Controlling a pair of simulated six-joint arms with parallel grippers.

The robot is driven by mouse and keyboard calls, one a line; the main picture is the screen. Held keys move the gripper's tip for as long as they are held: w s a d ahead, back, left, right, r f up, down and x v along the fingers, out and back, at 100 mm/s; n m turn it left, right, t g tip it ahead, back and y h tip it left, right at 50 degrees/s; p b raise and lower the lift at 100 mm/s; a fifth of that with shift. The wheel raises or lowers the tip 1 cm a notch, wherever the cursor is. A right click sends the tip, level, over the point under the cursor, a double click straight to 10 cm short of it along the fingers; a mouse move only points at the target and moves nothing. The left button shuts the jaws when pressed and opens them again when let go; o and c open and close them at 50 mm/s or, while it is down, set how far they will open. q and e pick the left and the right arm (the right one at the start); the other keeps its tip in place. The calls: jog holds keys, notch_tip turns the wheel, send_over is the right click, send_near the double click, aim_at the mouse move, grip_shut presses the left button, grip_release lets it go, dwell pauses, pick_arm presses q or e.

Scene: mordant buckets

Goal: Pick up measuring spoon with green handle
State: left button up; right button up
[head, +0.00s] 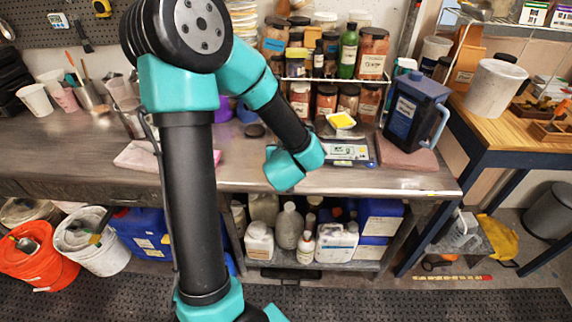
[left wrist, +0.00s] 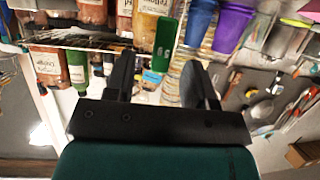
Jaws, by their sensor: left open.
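I cannot make out a measuring spoon with a green handle for certain in either view. In the left wrist view a long green object (left wrist: 165,45) shows beyond and between the fingertips; I cannot tell whether it is the spoon's handle. My left gripper (left wrist: 158,70) is open, with two black fingers apart and nothing seen held between them. In the head view my left arm crosses the bench and hides part of it, and the gripper itself is not visible there. My right gripper is in neither view.
The steel bench (head: 335,182) carries a scale (head: 346,153) with a yellow-filled dish (head: 342,121) and a dark blue jug (head: 413,112). Shelves of jars stand behind. A pink cloth (head: 140,156) and utensil cup (head: 92,98) are left. Purple cups (left wrist: 232,25) show in the wrist view.

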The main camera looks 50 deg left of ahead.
pick_arm(q)
jog(key=shift+w+a, duration=0.1)
jog(key=shift+x, duration=2.45)
grip_shut()
